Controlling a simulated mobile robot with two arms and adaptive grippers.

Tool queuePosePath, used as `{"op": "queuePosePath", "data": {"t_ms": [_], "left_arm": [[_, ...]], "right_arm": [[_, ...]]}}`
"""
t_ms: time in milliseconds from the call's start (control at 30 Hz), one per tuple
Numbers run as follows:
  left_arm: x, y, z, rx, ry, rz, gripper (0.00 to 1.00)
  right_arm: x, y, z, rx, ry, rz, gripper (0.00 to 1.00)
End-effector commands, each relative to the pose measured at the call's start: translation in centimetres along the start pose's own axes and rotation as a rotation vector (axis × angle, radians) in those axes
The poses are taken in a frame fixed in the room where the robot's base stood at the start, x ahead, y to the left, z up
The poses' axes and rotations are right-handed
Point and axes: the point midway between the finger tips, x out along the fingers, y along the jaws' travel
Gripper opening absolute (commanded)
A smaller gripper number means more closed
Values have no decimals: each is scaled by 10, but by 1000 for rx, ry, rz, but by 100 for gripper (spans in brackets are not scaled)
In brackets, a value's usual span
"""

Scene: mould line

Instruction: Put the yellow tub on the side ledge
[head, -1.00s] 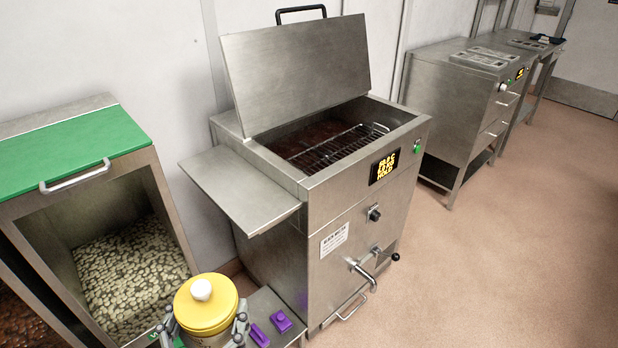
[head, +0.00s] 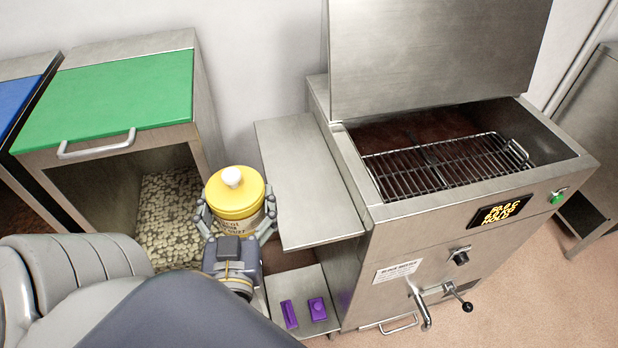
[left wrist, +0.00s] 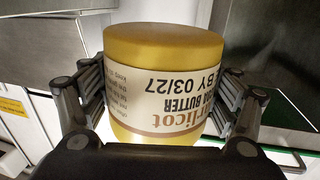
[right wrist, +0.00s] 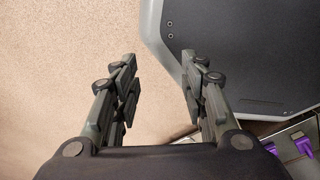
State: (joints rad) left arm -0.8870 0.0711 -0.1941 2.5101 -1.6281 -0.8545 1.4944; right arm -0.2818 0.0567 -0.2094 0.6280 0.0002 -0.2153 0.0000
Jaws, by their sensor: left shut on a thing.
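The yellow tub (head: 236,192) has a yellow lid with a white knob and a printed cream label. My left gripper (head: 237,222) is shut on the tub's sides and holds it upright, just left of the side ledge. The tub fills the middle of the left wrist view (left wrist: 163,85), with a finger on each side. The side ledge (head: 305,180) is a bare steel shelf on the left side of the melter. My right gripper (right wrist: 160,95) is open and empty above the floor in the right wrist view. It does not show in the head view.
The steel melter (head: 400,290) stands right of the ledge, its lid (head: 430,60) raised and a wire rack (head: 440,165) inside. A lower shelf (head: 305,278) holds two purple pieces (head: 318,308). A green-lidded bin (head: 110,95) with pale pieces stands at left.

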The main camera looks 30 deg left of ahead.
Motion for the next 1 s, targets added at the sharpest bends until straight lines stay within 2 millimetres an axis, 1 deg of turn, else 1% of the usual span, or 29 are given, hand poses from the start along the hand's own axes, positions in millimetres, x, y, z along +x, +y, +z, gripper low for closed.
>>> {"op": "queuePosePath", "data": {"t_ms": [33,200,333,400,500,567,733,800,900,1000], "left_arm": [[3,3,1,-7,6,-6,42],[16,26,5,-12,9,-4,42],[26,44,7,-12,8,-2,42],[33,54,4,-9,7,-2,42],[42,70,5,-8,8,0,42],[48,81,2,-5,6,0,42],[66,111,6,-4,6,0,42],[72,121,8,-4,5,0,42],[78,131,10,-5,4,-1,42],[80,135,12,-4,4,0,42]], "right_arm": [[4,2,10,-1,-14,2,40],[17,16,38,-3,-54,19,40],[29,27,48,-1,-66,32,40],[26,30,46,0,-63,35,40],[28,30,39,0,-51,35,40],[19,28,31,1,-41,33,40],[9,16,16,3,-18,20,40],[7,12,15,3,-18,14,40],[5,10,16,1,-20,11,40],[4,10,18,0,-25,12,40]]}}
